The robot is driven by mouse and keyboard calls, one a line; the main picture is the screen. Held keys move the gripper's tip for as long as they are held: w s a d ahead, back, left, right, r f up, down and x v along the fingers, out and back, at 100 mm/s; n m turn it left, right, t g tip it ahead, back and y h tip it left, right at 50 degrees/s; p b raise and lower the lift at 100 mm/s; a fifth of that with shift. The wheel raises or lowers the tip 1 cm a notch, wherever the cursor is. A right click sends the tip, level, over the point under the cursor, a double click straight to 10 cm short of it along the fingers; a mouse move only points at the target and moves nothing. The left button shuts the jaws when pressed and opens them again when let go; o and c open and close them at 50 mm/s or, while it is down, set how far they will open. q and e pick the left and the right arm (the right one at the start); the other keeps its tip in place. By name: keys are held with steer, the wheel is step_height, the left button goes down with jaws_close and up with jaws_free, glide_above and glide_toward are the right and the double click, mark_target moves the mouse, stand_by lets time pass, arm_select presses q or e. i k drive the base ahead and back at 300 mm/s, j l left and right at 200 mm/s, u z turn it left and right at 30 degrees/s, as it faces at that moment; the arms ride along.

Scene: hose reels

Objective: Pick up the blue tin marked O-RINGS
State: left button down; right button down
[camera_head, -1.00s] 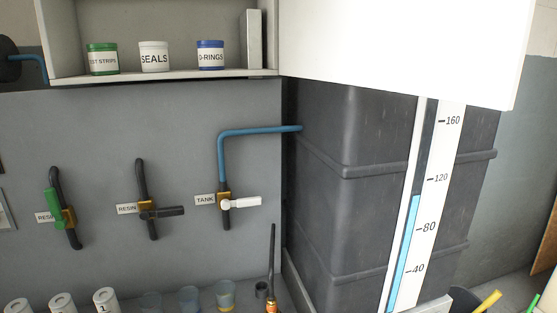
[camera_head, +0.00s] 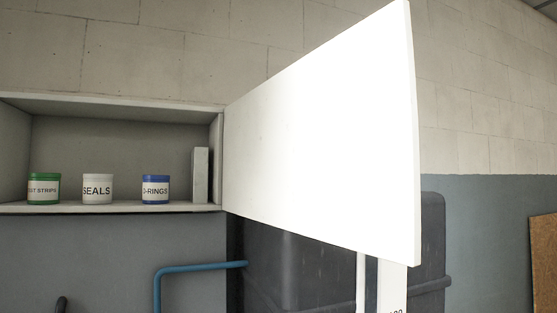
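The blue tin marked O-RINGS (camera_head: 155,189) stands upright on the shelf of an open wall cabinet (camera_head: 120,208). It has a blue lid and a white label, and the first letter of the label is partly turned out of sight. It is the rightmost of three tins. A white tin marked SEALS (camera_head: 97,189) stands to its left, and a green tin marked TEST STRIPS (camera_head: 43,189) stands farther left. The tins stand apart from each other. Neither of my grippers shows in the head view.
A grey upright block (camera_head: 200,176) stands right of the blue tin. The white cabinet door (camera_head: 320,140) is swung wide open on the right. Below are a blue pipe (camera_head: 200,267) and a dark tank (camera_head: 300,260). The shelf front before the tins is clear.

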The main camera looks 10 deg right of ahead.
mark_target(155, 190)
steer(key=l+u, duration=0.3)
steer(key=l, duration=0.35)
steer(key=l+u, duration=0.25)
steer(key=l, duration=0.35)
steer(key=k+l+u, duration=0.15)
steer(key=l+u, duration=0.15)
steer(key=l, duration=0.3)
steer(key=j+z, duration=0.15)
steer(key=j, duration=0.5)
steer(key=j+z, duration=0.1)
steer(key=j, duration=0.55)
steer(key=k+j+z, duration=0.15)
steer(key=j, duration=0.5)
steer(key=j+z, duration=0.1)
steer(key=j, duration=0.55)
